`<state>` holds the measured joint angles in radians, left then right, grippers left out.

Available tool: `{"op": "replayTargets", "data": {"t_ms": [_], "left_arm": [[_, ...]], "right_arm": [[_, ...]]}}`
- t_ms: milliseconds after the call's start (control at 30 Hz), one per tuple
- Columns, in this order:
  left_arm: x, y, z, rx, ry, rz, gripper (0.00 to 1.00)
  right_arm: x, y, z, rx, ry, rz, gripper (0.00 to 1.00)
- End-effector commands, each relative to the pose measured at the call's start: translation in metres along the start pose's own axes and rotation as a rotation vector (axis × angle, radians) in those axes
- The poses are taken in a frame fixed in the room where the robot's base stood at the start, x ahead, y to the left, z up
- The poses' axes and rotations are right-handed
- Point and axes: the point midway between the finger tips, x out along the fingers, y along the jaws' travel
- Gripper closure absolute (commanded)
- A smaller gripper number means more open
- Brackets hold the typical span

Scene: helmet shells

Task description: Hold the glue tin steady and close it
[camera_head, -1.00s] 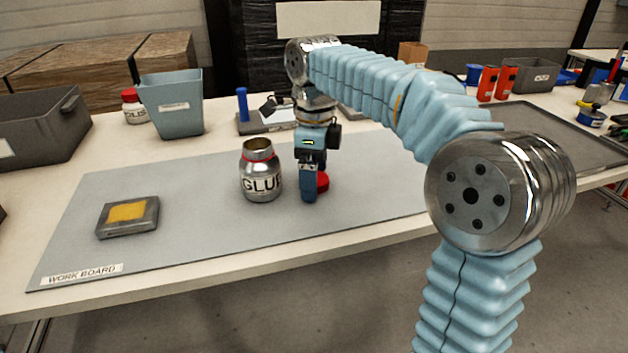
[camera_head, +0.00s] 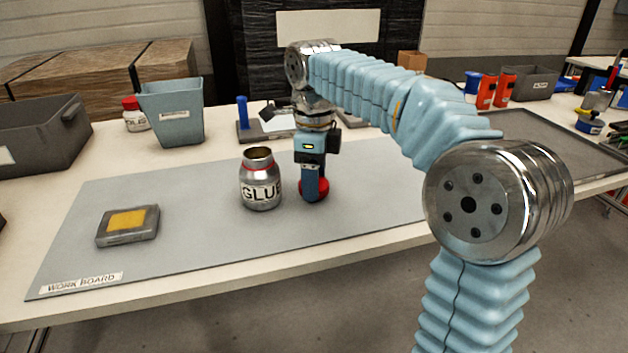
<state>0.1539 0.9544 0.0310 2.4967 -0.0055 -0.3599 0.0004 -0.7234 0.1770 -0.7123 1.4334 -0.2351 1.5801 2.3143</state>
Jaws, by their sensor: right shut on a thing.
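The glue tin (camera_head: 261,185) is a silver can with a GLUE label and a red ring near its neck. It stands upright and open-topped on the grey work board (camera_head: 200,215). A red lid (camera_head: 322,189) is just right of the tin, low at the board. My right gripper (camera_head: 314,194) points down over it and is shut on it, partly hiding it. I cannot tell whether the lid still touches the board. The gripper is beside the tin, apart from it. My left gripper is not in view.
A grey block with a yellow pad (camera_head: 127,222) lies on the board's left. Behind stand a blue-grey bin (camera_head: 175,112), a red-capped jar (camera_head: 134,115), a dark crate (camera_head: 40,135) and a stand with a blue post (camera_head: 243,112). The board's front middle is clear.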

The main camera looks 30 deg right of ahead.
Motion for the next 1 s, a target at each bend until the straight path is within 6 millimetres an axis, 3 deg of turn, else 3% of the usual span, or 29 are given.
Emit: {"op": "replayTargets", "data": {"t_ms": [133,433,700,1000], "left_arm": [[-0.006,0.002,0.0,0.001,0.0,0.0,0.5],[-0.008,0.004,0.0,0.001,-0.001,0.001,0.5],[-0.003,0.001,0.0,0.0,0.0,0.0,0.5],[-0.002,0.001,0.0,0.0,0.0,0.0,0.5]], "right_arm": [[-0.025,-0.001,0.001,0.001,-0.002,-0.003,0.73],[-0.087,0.049,0.02,-0.004,-0.003,-0.003,0.73],[-0.11,0.104,0.042,-0.004,-0.002,-0.001,0.73],[-0.121,0.129,0.051,0.0,0.0,0.0,0.73]]}}
